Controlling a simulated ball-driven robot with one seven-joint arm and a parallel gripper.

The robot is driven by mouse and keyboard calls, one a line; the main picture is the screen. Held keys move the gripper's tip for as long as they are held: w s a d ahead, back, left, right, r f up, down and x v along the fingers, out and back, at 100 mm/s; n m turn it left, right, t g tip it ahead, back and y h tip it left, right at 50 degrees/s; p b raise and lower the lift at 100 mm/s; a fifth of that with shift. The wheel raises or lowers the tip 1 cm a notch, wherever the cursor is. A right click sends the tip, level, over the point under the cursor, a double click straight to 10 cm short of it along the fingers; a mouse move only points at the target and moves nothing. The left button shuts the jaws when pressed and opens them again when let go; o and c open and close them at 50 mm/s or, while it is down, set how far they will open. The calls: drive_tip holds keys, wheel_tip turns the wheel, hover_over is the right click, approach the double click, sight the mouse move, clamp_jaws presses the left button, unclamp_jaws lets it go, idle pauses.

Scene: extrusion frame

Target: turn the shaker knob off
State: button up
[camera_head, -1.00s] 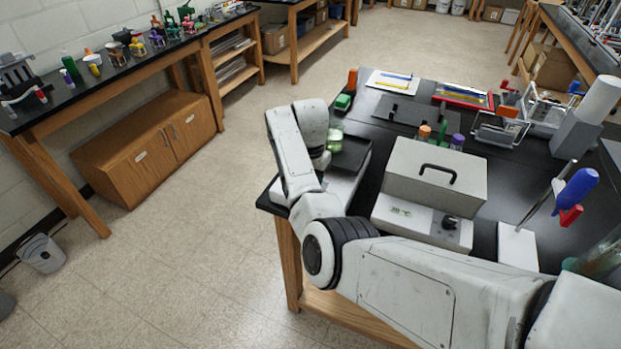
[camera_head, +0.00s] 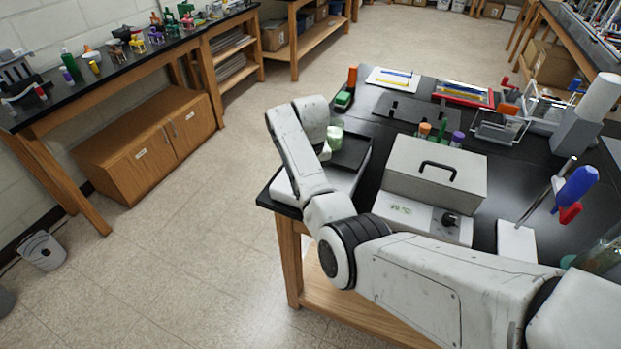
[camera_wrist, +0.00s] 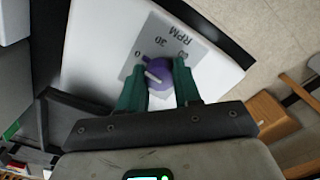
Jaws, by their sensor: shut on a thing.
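The shaker (camera_head: 284,189) is a white box with a dark top plate at the left corner of the black bench. My arm covers part of it in the head view and the knob is hidden there. In the wrist view, the purple shaker knob (camera_wrist: 159,72) sits on a grey RPM dial marked 0, 30 and 60 on the white panel (camera_wrist: 95,50). A white pointer line shows on the knob, on the side toward the 0 mark. My gripper (camera_wrist: 159,88) has its two green fingers on either side of the knob, shut on it.
A beige box with a black handle (camera_head: 437,172) and a dark knob stands right of the shaker. Caps, a rack and a blue-red clamp (camera_head: 575,188) stand farther right.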

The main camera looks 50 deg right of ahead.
drive_tip(key=shift+w+r+n, duration=0.1)
drive_tip(key=shift+r+n, duration=0.05)
drive_tip(key=shift+n, duration=0.25)
drive_tip(key=o, duration=1.1)
drive_tip(key=shift+c, duration=0.2)
wheel_tip(320, 180, up, 11)
drive_tip(key=shift+f, duration=0.2)
drive_tip(key=shift+f, duration=0.1)
